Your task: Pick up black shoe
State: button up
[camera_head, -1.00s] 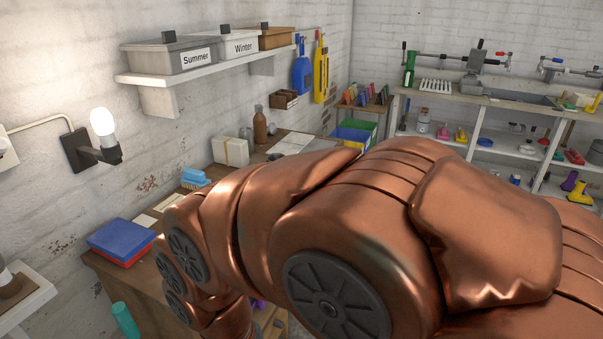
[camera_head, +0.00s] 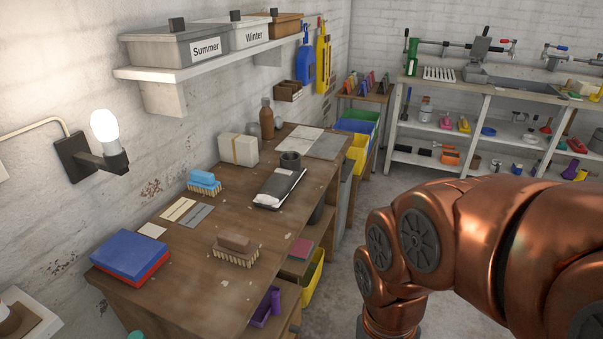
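I cannot make out a black shoe for certain. A flat, dark item with a pale part on top (camera_head: 279,188) lies on the wooden workbench (camera_head: 190,262), near its right edge; I cannot tell what it is. My copper arm fills the lower right of the head view and bends down out of the bottom of the picture. My gripper is out of view.
A brown brush (camera_head: 236,251), a blue brush (camera_head: 204,182), a dark cup (camera_head: 290,160) and a blue-and-red box (camera_head: 130,257) are on the workbench. Yellow bins (camera_head: 313,277) sit beside it. White shelves (camera_head: 513,130) stand at the back right. Some floor is clear between.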

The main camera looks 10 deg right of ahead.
aim_at(271, 195)
jog(key=k, duration=0.55)
jog(key=z, duration=0.15)
jog(key=i, duration=1.2)
jog(key=u, duration=0.9)
